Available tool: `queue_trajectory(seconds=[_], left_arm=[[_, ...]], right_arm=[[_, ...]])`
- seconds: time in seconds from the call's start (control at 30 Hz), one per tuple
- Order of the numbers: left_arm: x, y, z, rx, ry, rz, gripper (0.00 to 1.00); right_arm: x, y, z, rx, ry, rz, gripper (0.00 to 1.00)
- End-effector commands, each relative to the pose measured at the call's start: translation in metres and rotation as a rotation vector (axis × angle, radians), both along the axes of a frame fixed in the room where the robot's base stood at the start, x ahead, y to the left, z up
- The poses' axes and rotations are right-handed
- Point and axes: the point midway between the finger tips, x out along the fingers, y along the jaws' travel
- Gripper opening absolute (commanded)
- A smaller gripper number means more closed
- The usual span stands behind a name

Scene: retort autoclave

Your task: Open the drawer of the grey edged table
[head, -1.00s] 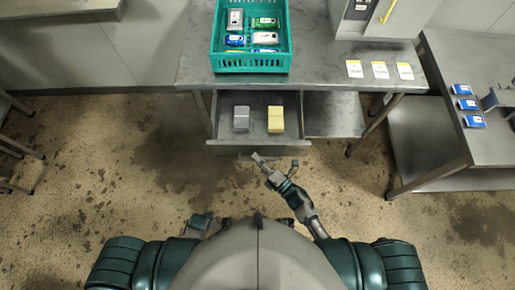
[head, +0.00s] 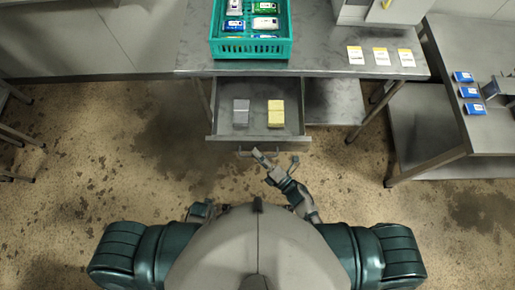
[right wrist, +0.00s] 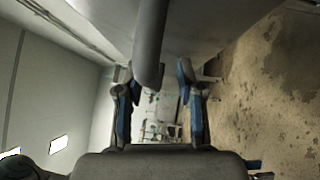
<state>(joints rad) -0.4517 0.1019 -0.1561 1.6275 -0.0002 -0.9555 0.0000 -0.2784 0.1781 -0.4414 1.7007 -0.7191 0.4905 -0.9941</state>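The grey edged table (head: 330,66) stands ahead of me in the head view. Its drawer (head: 256,138) is pulled out towards me, with a grey block (head: 241,112) and a yellow block (head: 276,113) inside. My right gripper (head: 275,160) is at the handle (head: 245,153) on the drawer front. In the right wrist view, the fingers of my right gripper (right wrist: 158,85) are apart, with a grey bar (right wrist: 150,45), likely the handle, between them. I see no clear grip on it. My left gripper (head: 201,211) shows only partly beside my body; its fingers are unclear.
A green crate (head: 250,49) with several packages stands on the table, with white cards (head: 380,56) to its right. A side table (head: 480,135) with blue packs (head: 470,92) stands at the right. The floor between me and the drawer's left is clear.

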Motion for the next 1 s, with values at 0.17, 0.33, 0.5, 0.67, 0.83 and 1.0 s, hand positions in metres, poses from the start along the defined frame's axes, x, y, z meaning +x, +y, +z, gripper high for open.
queue_trajectory(seconds=[0.17, 0.33, 0.5, 0.67, 0.83, 1.0], left_arm=[[0.0, -0.001, 0.0, -0.002, 0.002, 0.0, 0.37], [0.0, -0.001, 0.0, -0.002, 0.002, 0.0, 0.37], [0.0, -0.001, 0.0, -0.001, 0.001, 0.0, 0.37], [0.0, 0.0, 0.0, -0.001, 0.001, 0.0, 0.37], [0.0, 0.0, 0.0, -0.001, 0.001, 0.0, 0.37], [0.0, 0.0, 0.0, 0.0, 0.001, 0.0, 0.37]], right_arm=[[0.0, 0.0, 0.002, 0.003, -0.003, 0.001, 0.37], [-0.011, -0.011, -0.001, 0.003, -0.001, 0.001, 0.37], [-0.037, -0.037, -0.007, 0.001, 0.001, 0.0, 0.37], [-0.061, -0.062, -0.012, 0.0, 0.001, 0.001, 0.37], [-0.077, -0.079, -0.016, 0.0, 0.001, 0.0, 0.37], [-0.082, -0.085, -0.016, 0.001, -0.001, 0.0, 0.37]])
